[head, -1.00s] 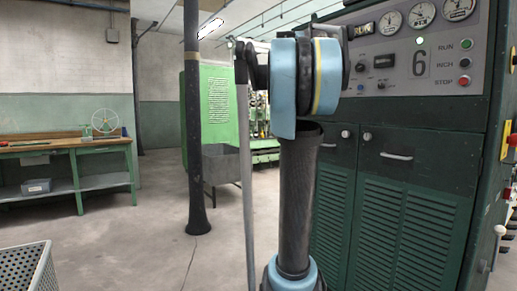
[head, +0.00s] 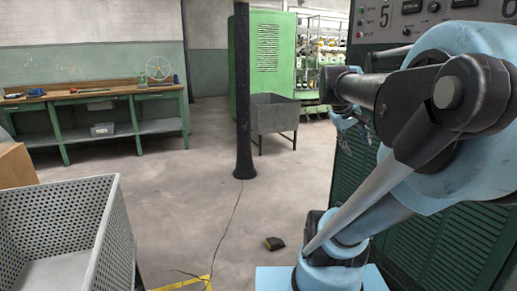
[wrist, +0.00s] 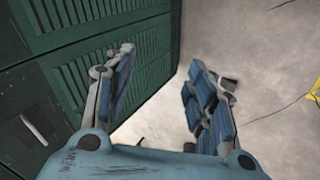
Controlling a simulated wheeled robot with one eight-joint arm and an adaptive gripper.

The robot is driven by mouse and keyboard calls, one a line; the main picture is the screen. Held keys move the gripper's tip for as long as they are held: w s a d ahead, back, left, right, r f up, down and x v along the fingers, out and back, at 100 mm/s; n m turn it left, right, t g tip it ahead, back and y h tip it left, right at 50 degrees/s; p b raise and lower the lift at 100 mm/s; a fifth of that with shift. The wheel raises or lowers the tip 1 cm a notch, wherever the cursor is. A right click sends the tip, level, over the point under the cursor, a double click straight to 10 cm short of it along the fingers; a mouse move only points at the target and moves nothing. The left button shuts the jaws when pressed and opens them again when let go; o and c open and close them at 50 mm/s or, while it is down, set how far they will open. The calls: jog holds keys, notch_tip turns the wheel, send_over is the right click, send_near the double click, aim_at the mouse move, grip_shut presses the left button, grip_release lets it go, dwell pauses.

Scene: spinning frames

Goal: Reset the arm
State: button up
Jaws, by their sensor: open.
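My arm (head: 430,120) is bent, with its forearm reaching left across the front of the green machine. My gripper (head: 348,128) hangs at its end in the head view, small and partly hidden by the arm. In the wrist view my gripper (wrist: 160,85) has its two blue-padded fingers spread wide apart. Nothing is between them. The bare floor and the louvred green door show beyond the gap.
The green machine (head: 350,200) stands close on the right. A perforated grey crate (head: 105,235) is at the front left, beside a cardboard box (head: 15,165). A dark pillar (head: 243,100) stands mid-floor. A small dark object (head: 275,243) lies on the floor. Open floor lies between.

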jog(key=s+a+f+y, duration=0.2)
jog(key=s+a+f, duration=0.2)
jog(key=f, duration=0.2)
jog(key=s+a+f+m+y, duration=0.1)
jog(key=s+a+f+y, duration=0.1)
jog(key=a+f, duration=0.3)
jog(key=s+a+f+g+y, duration=0.1)
jog(key=s+a+f+y, duration=0.1)
jog(key=s+a+f, duration=0.3)
notch_tip(320, 180, down, 4)
jog(key=shift+s+f+m, duration=0.25)
jog(key=shift+s+m, duration=0.05)
jog(key=shift+w+f, duration=0.2)
jog(key=shift+w, duration=0.3)
dwell(0.3)
